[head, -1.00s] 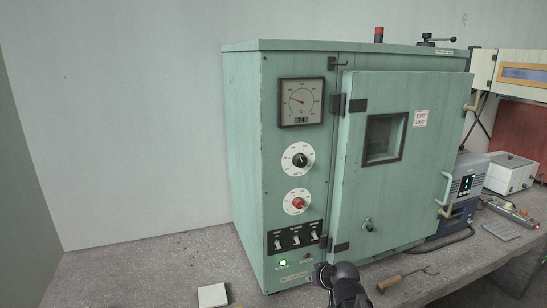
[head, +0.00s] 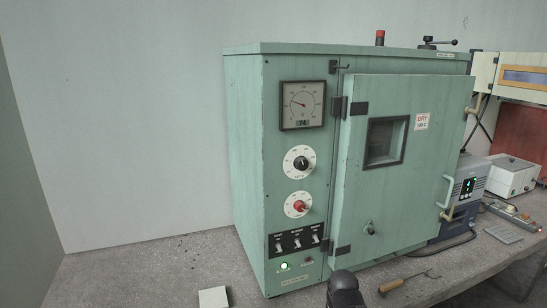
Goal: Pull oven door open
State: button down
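The oven (head: 248,170) is a large pale green cabinet on the bench. Its door (head: 350,215) has a small dark window (head: 386,140) and hinges on its left edge. A pale green bar handle (head: 447,191) stands out at the door's right edge. The door's front stands proud of the cabinet; I cannot tell from this angle whether it is ajar. Only a dark rounded part of my arm shows at the bottom edge, in front of the oven's lower front. My gripper's fingers are not visible.
A hooked tool with a wooden handle (head: 391,286) lies on the bench before the door. A white block (head: 213,297) lies at front left. A blue-grey instrument (head: 467,187) and a white box (head: 511,175) stand right of the oven. The bench (head: 130,275) is clear at left.

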aim_at(403, 193)
jog(key=z, duration=0.05)
jog(key=k, duration=0.65)
jog(key=z, duration=0.3)
jog(key=i, duration=1.65)
jog(key=z, duration=0.25)
